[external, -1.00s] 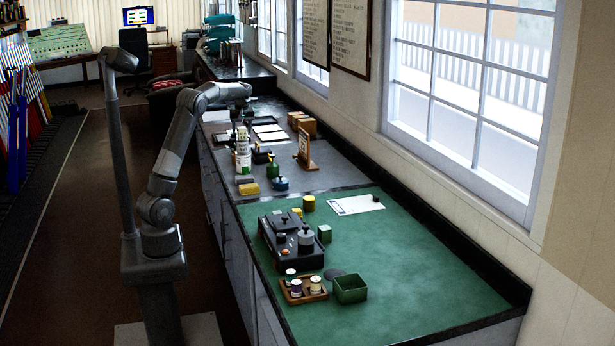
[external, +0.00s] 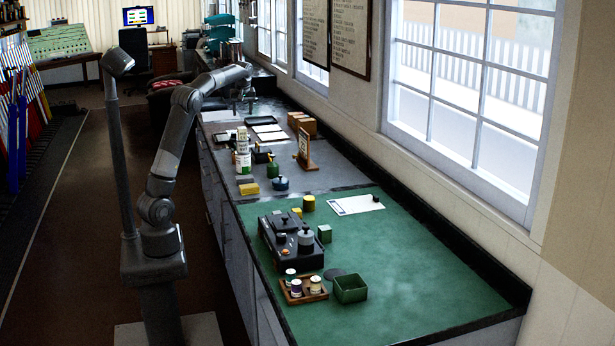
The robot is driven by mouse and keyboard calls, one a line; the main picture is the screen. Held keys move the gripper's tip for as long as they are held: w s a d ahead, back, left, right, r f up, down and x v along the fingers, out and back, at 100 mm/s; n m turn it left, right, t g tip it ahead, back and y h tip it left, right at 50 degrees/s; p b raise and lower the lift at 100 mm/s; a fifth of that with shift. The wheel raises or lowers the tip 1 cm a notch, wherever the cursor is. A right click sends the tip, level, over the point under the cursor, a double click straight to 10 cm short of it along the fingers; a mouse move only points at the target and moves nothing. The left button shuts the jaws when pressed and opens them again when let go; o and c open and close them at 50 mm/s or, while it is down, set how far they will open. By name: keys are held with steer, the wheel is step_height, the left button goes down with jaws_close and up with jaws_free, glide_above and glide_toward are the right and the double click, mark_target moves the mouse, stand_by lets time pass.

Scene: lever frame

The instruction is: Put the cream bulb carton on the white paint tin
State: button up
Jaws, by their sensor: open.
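The white paint tin (external: 243,162), with a green band, stands upright on the grey part of the bench. The cream bulb carton (external: 242,138) appears to sit upright on top of it. They are small here, so I cannot tell how well centred the carton is. My gripper (external: 245,110) is above and beyond the carton, apart from it and pointing down. It looks empty and open, though its fingers are tiny in this view.
A yellow block (external: 249,189), a green bottle (external: 273,169) and a blue round tin (external: 281,184) stand near the paint tin. A wooden framed stand (external: 306,150) is to the right. Brown boxes (external: 302,123) are farther back. The green mat (external: 420,265) has free room.

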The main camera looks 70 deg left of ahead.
steer(key=s+d+m+t+h, duration=0.15)
steer(key=d+m, duration=0.25)
steer(key=d, duration=0.9)
steer(key=s+d+m+t, duration=0.2)
steer(key=s+d+m, duration=0.15)
steer(key=d, duration=0.95)
steer(key=s+d+f+m+t+h, duration=0.1)
steer(key=s+d+f+m, duration=0.4)
steer(key=s+d, duration=0.2)
steer(key=s+d+f+m+t+h, duration=0.1)
steer(key=s+d+f+m, duration=0.4)
steer(key=d, duration=0.7)
steer(key=s+f, duration=0.1)
steer(key=s, duration=0.1)
steer(key=shift+s+d, duration=0.15)
steer(key=shift+s, duration=0.15)
